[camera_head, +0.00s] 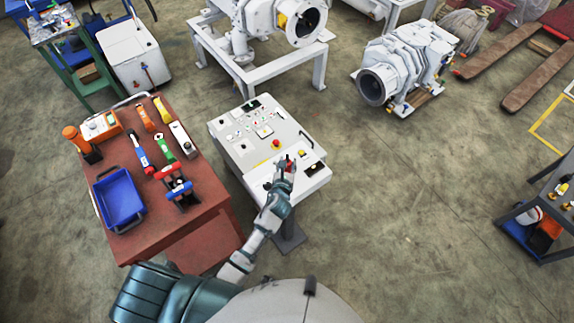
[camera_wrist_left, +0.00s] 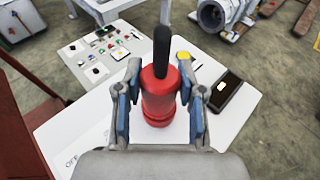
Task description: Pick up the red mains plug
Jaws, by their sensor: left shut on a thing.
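The red mains plug (camera_wrist_left: 159,98) is a red cylinder with a black cable end or stem on top. It stands between the fingers of my left gripper (camera_wrist_left: 160,105) in the left wrist view, and the fingers are shut on its sides. My right gripper is not in view.
A red-brown workbench (camera_head: 215,205) left of the panel carries a blue tray (camera_head: 120,198) and several tools. On the panel, a red button (camera_head: 276,143) and a black-framed box (camera_wrist_left: 226,92) sit close to the plug.

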